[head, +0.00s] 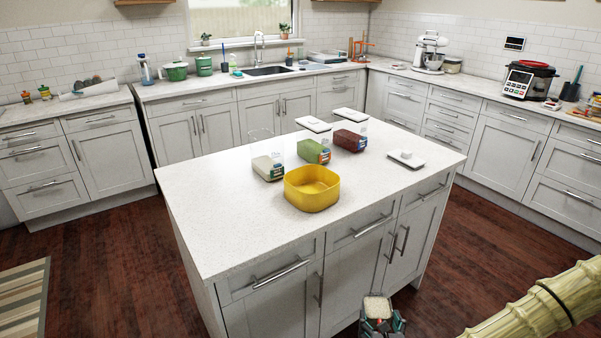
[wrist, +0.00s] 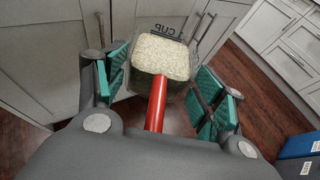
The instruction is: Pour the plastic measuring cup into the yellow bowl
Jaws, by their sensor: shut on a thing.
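The plastic measuring cup (wrist: 166,57) is clear with a red handle (wrist: 157,103) and holds pale, rice-like grains. My gripper (wrist: 165,92) is shut on the measuring cup, with its teal-padded fingers on either side. In the head view my gripper (head: 382,324) is low in front of the island, and the cup (head: 377,307) faces up, with its grains showing. The yellow bowl (head: 312,198) stands on the island top near its front edge, above and left of my gripper in the picture. It looks empty, but its floor is partly hidden.
Behind the bowl on the island (head: 225,215) stand three clear containers, with pale (head: 268,168), green (head: 313,151) and dark red (head: 350,138) contents. The island's left and front-right top is clear.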

